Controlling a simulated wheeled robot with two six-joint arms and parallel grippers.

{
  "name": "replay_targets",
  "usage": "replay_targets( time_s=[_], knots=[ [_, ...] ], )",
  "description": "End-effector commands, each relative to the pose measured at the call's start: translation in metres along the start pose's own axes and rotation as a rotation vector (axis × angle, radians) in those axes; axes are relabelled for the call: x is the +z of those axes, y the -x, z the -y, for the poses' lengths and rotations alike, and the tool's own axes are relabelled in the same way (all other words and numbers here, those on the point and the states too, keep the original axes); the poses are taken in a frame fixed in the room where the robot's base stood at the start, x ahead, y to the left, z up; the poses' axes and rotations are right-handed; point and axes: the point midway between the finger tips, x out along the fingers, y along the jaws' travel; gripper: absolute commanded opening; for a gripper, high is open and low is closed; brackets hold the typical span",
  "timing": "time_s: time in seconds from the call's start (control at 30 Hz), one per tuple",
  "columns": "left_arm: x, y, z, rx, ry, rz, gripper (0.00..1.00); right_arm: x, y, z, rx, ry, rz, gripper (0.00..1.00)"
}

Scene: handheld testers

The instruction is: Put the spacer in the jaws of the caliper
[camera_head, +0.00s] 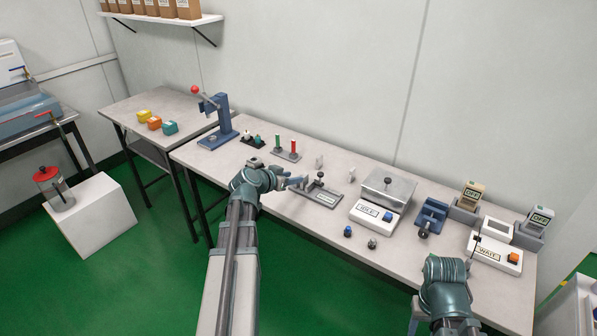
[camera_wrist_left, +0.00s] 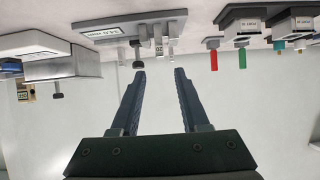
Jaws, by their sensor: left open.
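The caliper (camera_head: 318,193) is a grey plate with a label, a dark knob and upright jaws, near the middle of the table's front edge. In the left wrist view, which is upside down, its labelled plate (camera_wrist_left: 125,27) is at the top. Two small pale upright blocks stand behind it, one at left (camera_head: 319,162) and one at right (camera_head: 351,174); I cannot tell which is the spacer. My left gripper (camera_head: 299,183) is open and empty at the caliper's left end; its fingers (camera_wrist_left: 160,74) point toward the caliper.
A scale (camera_head: 388,188) with a steel top stands right of the caliper, with two small knobbed weights (camera_head: 348,231) in front. A blue vise (camera_head: 431,215) and testers in holders (camera_head: 468,200) stand farther right. Red and green pins (camera_head: 286,152) and a blue press (camera_head: 217,132) stand left.

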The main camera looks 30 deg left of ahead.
Motion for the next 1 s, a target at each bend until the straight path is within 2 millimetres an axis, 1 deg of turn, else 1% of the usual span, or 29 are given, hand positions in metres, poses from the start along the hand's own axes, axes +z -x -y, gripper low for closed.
replay_targets(
  time_s=[0.03,0.1,0.2,0.33,0.5,1.0],
  knots=[
    [-0.003,0.016,-0.001,-0.002,0.001,-0.001,0.45,0.001,0.01,-0.001,0.0,0.0,0.0,0.5],
    [-0.003,0.028,-0.001,-0.002,0.002,-0.001,0.45,0.001,0.016,-0.002,0.0,0.0,0.0,0.5],
    [-0.002,0.042,-0.001,-0.002,0.0,0.0,0.45,0.001,0.021,-0.002,0.0,0.0,0.0,0.5],
    [-0.001,0.053,0.0,-0.002,0.001,-0.001,0.45,0.002,0.026,-0.003,0.0,0.0,0.0,0.5],
    [0.0,0.057,0.0,0.0,0.0,-0.001,0.45,0.002,0.027,-0.003,0.0,0.0,0.0,0.5],
    [0.0,0.057,0.0,0.001,0.0,0.0,0.45,0.002,0.027,-0.003,0.0,0.0,0.0,0.5]
  ],
)
